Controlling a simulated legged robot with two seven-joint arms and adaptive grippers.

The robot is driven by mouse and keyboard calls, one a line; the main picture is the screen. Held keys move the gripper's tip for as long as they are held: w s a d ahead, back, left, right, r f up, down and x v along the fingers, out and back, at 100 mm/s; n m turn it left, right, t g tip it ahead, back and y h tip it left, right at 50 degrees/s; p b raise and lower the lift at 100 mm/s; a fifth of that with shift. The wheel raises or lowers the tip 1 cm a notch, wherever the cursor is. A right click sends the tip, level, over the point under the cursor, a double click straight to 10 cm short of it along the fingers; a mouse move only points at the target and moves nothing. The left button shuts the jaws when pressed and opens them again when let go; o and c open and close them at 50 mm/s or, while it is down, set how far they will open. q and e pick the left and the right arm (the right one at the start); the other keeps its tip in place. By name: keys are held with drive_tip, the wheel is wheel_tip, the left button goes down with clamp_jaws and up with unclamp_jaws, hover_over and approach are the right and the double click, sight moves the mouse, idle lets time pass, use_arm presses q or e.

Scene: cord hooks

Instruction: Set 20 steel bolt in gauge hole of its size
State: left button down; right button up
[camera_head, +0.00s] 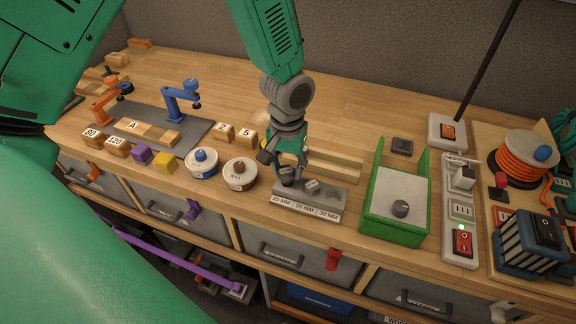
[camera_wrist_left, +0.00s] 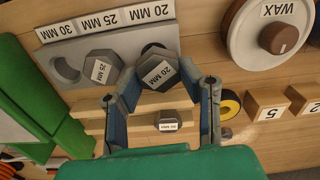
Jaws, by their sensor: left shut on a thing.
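The grey gauge block (camera_head: 318,203) stands near the front edge, labelled 20 MM, 25 MM and 30 MM; it also shows upside down in the left wrist view (camera_wrist_left: 88,48). My left gripper (camera_head: 287,167) is over its 20 MM end, shut on the dark 20 MM steel bolt (camera_wrist_left: 160,68), whose labelled head lies between the fingers. The bolt is at the 20 MM hole; its shank is hidden, so I cannot tell how deep it sits. The 25 MM bolt (camera_wrist_left: 102,68) sits in the middle hole. The 30 MM hole (camera_wrist_left: 66,70) is empty.
Another bolt (camera_wrist_left: 168,121) stands at the wooden rack (camera_head: 335,165) behind the gauge. A round WAX tin (camera_head: 239,174) is left of the gauge, and a green-sided tray (camera_head: 385,229) is right. A power strip (camera_head: 460,215) and orange cord reel (camera_head: 522,157) stand further right.

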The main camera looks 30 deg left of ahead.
use_arm(q)
drive_tip(key=shift+f+b, duration=0.4)
drive_tip(key=shift+f, duration=0.6)
idle(0.3)
drive_tip(key=c, duration=1)
unclamp_jaws()
drive_tip(key=shift+a, duration=0.15)
drive_tip(key=shift+o, duration=1.4)
drive_tip(key=shift+d, duration=0.2)
